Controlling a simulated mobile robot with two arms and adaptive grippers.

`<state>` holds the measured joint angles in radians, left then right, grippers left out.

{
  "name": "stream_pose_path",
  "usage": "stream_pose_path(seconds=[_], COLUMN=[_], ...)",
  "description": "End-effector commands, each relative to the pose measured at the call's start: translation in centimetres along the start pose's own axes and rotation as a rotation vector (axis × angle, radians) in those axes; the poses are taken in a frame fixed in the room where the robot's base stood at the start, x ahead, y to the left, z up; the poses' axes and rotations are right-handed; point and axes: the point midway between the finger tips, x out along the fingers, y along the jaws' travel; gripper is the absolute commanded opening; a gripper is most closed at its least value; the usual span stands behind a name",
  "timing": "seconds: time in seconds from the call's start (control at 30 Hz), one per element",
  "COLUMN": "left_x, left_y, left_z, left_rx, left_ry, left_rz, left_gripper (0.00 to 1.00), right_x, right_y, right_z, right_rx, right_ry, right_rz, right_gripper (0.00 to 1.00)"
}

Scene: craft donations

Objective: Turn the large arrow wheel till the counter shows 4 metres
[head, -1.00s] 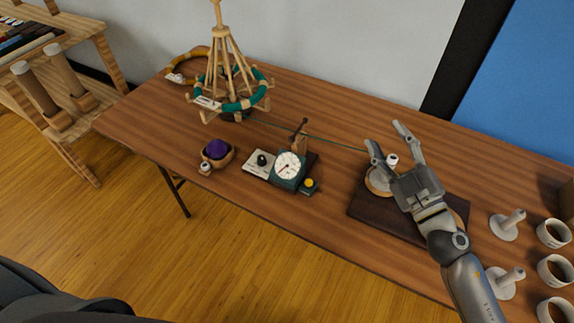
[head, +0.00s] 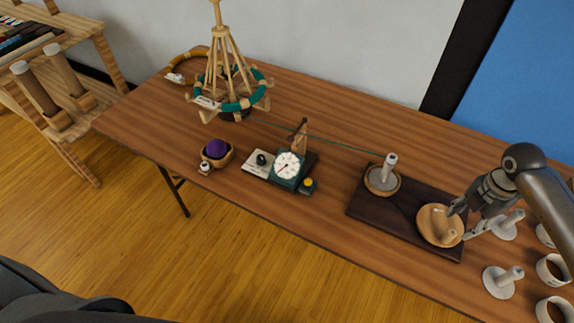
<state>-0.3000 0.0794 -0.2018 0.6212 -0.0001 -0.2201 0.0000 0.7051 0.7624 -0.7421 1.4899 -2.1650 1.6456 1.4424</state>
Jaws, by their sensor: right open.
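The large wooden wheel (head: 431,222) sits on the right part of the dark winder board (head: 397,225), with a pale upright peg on it. Any arrow on it is too small to make out. My right gripper (head: 464,219) is open at the wheel's right side, its fingers close to the wheel's edge and peg. I cannot tell whether they touch. The counter (head: 288,165) has a round white dial on a dark green box; its reading is too small to tell. A smaller round winder with a pale post (head: 390,166) stands on the board's left. My left gripper is not in view.
A green yarn strand runs from the wooden swift with its teal skein (head: 240,105) past the counter to the small winder. A bowl with a purple ball (head: 216,150) is at left. White pegged stands (head: 499,281) and white cups (head: 552,270) crowd the right.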

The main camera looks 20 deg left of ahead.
Motion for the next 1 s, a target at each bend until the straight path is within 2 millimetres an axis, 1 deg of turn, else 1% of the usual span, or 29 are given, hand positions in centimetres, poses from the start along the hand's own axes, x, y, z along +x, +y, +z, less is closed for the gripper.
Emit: stream_pose_path(seconds=[0.17,0.27,0.8,1.0], left_x=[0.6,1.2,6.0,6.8], left_y=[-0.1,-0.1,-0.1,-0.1], left_z=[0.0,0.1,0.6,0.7], left_rx=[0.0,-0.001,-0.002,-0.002], left_ry=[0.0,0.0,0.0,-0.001], left_rz=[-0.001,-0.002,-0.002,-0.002], left_gripper=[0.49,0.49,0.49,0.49], right_x=[0.7,1.5,7.7,8.9], right_y=[-0.2,-0.1,-0.1,-0.1], right_z=[0.1,0.1,0.0,0.0], right_rx=[0.003,0.003,0.001,0.001], right_ry=[-0.003,-0.002,0.0,-0.001], right_rz=[-0.007,-0.006,-0.003,-0.003], right_gripper=[0.48,0.48,0.48,0.48])
